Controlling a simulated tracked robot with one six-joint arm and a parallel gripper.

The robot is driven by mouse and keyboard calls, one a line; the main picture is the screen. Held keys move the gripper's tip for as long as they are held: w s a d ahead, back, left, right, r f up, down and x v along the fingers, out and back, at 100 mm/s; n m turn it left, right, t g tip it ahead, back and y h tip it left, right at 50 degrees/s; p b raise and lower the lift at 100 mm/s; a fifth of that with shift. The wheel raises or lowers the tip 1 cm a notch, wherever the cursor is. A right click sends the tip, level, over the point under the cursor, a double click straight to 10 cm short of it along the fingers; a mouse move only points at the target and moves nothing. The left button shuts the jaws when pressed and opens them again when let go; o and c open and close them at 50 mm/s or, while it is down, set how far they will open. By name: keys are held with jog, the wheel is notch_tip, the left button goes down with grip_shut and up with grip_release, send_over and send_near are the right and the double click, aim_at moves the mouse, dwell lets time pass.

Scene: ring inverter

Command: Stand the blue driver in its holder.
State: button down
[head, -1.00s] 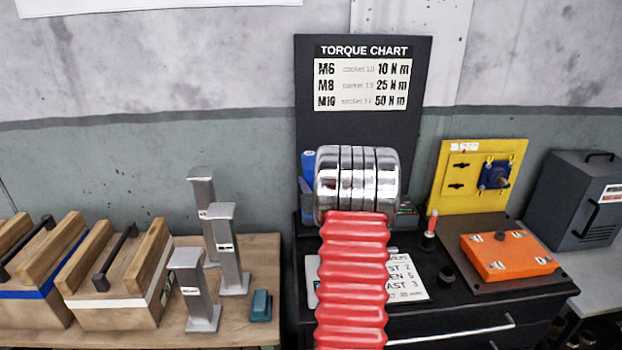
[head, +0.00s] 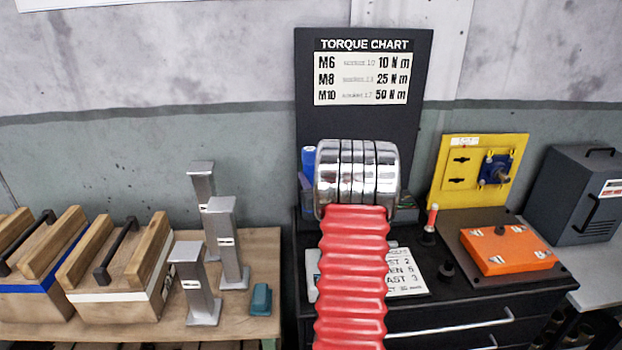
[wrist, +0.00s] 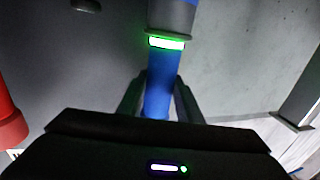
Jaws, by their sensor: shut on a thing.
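In the wrist view my gripper (wrist: 158,98) is shut on the blue driver (wrist: 160,88). The driver's blue length runs between the two fingers, with a grey collar and a green-lit ring further along. In the head view a blue cylinder (head: 309,160), likely the driver, shows just left of my chrome wrist joint, which hides the gripper. A red-handled driver (head: 432,219) stands upright in a small black round base on the black cart. Another small black round base (head: 446,271) in front of it looks empty. I cannot tell which is the blue driver's holder.
The black cart top (head: 410,322) also carries a printed card (head: 405,272), an orange plate (head: 507,250) and a yellow panel (head: 455,185). The torque chart board (head: 364,125) stands behind.

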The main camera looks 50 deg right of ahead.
jog(key=c, duration=1.2)
grip_release()
jog(key=shift+f, duration=0.2)
jog(key=v, duration=1.3)
jog(key=shift+s+a+r, duration=0.1)
jog(key=shift+s+a, duration=0.1)
jog(key=shift+s, duration=0.15)
